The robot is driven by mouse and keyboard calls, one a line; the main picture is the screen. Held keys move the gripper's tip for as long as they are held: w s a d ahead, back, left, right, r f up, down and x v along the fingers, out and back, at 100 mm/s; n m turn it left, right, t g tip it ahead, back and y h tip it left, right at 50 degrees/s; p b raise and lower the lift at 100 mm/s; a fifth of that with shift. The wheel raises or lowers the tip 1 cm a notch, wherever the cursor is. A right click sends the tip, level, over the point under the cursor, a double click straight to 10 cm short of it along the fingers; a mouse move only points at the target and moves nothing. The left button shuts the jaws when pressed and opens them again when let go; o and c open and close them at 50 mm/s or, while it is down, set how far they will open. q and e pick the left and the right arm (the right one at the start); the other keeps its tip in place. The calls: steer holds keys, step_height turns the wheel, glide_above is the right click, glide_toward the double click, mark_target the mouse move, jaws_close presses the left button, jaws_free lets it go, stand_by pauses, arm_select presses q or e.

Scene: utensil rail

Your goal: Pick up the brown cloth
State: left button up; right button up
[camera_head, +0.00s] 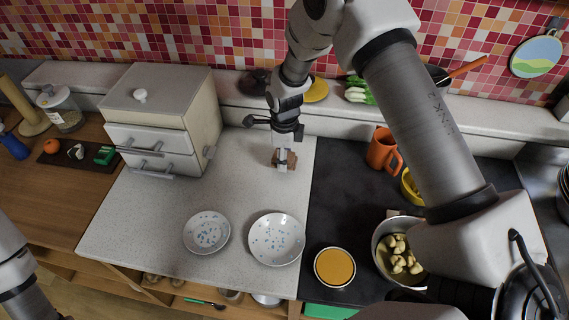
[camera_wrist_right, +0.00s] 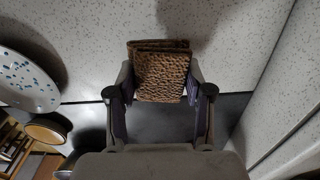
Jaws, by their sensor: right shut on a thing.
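The brown cloth (camera_wrist_right: 162,72) is a small folded, textured piece between the fingers of my right gripper (camera_wrist_right: 160,90) in the right wrist view. In the head view the cloth (camera_head: 290,159) shows at the back of the pale speckled counter, partly hidden by my right gripper (camera_head: 285,158), which is shut on it. I cannot tell whether the cloth touches the counter. My left arm shows only in part at the lower left; its gripper is not in view.
Two speckled plates (camera_head: 207,232) (camera_head: 277,238) lie in front of the cloth. A small drawer cabinet (camera_head: 160,117) stands to its left. To the right are an orange mug (camera_head: 382,150), a pot (camera_head: 384,262) and an orange-topped round dish (camera_head: 334,267). The counter around the cloth is clear.

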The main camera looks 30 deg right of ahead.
steer(key=s+d+b, duration=0.1)
steer(key=s+b, duration=0.1)
steer(key=s, duration=0.3)
steer(key=s+d+r+b, duration=0.1)
steer(key=s+b, duration=0.2)
steer(key=s, duration=0.2)
steer(key=s+d+b, duration=0.1)
steer(key=s+b, duration=0.1)
steer(key=s, duration=0.3)
steer(key=shift+d+r, duration=0.1)
steer(key=shift+r, duration=0.25)
steer(key=shift+s+d+r+b, duration=0.1)
steer(key=shift+s+r+b, duration=0.2)
steer(key=shift+s, duration=0.1)
steer(key=shift+o, duration=1)
steer(key=shift+r, duration=0.1)
steer(key=shift+c, duration=0.3)
